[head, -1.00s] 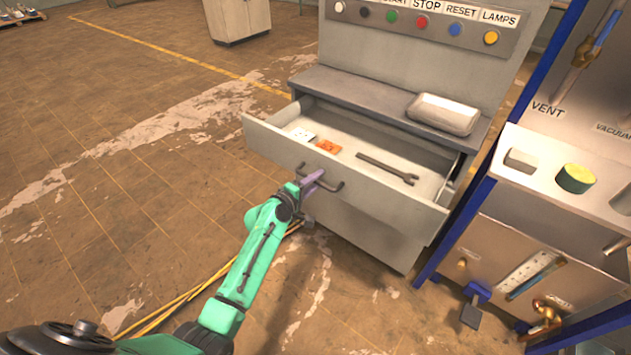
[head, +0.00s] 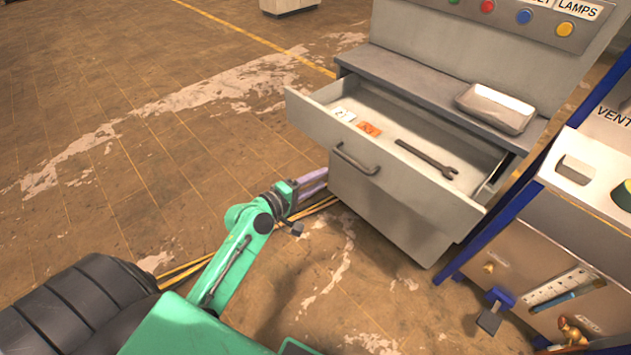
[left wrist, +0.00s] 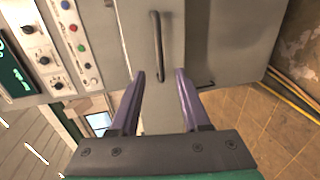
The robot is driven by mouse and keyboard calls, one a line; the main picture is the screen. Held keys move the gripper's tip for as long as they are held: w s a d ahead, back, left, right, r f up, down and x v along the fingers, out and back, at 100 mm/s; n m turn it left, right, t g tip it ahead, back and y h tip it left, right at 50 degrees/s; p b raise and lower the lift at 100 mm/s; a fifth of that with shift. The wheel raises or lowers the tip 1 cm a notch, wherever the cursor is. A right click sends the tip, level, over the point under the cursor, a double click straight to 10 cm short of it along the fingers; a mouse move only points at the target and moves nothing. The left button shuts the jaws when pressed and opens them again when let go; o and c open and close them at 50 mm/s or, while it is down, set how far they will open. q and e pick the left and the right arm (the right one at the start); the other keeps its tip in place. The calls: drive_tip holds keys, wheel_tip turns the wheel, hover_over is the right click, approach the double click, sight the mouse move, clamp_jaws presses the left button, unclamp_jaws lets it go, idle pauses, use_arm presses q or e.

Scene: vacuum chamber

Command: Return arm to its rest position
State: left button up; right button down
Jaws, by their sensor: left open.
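My left arm is green and reaches in from the bottom left of the head view. Its left gripper (head: 315,187) is left of the open drawer's front, below and apart from the drawer handle (head: 356,160). In the left wrist view the two purple fingers (left wrist: 161,95) are spread with nothing between them. The dark bar handle (left wrist: 157,45) shows beyond the fingertips. The drawer (head: 395,178) stands open, holding a wrench (head: 427,159), an orange item (head: 369,129) and a white card (head: 343,115). My right gripper is not in view.
A grey metal tray (head: 496,107) lies on the cabinet ledge above the drawer. A blue-framed rig (head: 520,205) stands close on the right. Yellow cables (head: 190,268) run along the floor behind my arm. The floor to the left is clear.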

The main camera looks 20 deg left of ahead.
use_arm(q)
drive_tip(key=shift+s+a+r, duration=0.1)
drive_tip(key=shift+s+r, duration=0.05)
drive_tip(key=shift+s, duration=0.2)
drive_tip(key=s+a+f+m+g+y, duration=0.15)
drive_tip(key=s+f, duration=0.25)
drive_tip(key=f, duration=0.6)
drive_tip(key=s+a+f+m+g+y, duration=0.1)
drive_tip(key=s+f+m+g, duration=0.2)
drive_tip(key=f, duration=0.7)
drive_tip(key=s+a+f+m+g+y, duration=0.1)
drive_tip(key=s+a+f+g+y, duration=0.1)
drive_tip(key=s+f, duration=0.5)
drive_tip(key=s+f+m+g, duration=0.3)
drive_tip(key=s+f+m, duration=0.2)
drive_tip(key=s+f, duration=0.3)
drive_tip(key=s+f+m+g+y, duration=0.1)
drive_tip(key=s+f+m+g, duration=0.3)
drive_tip(key=s+f, duration=0.4)
drive_tip(key=s+m, duration=0.1)
drive_tip(key=s, duration=0.6)
drive_tip(key=shift+s+a+f+m+p, duration=0.25)
drive_tip(key=shift+s+m+p, duration=0.1)
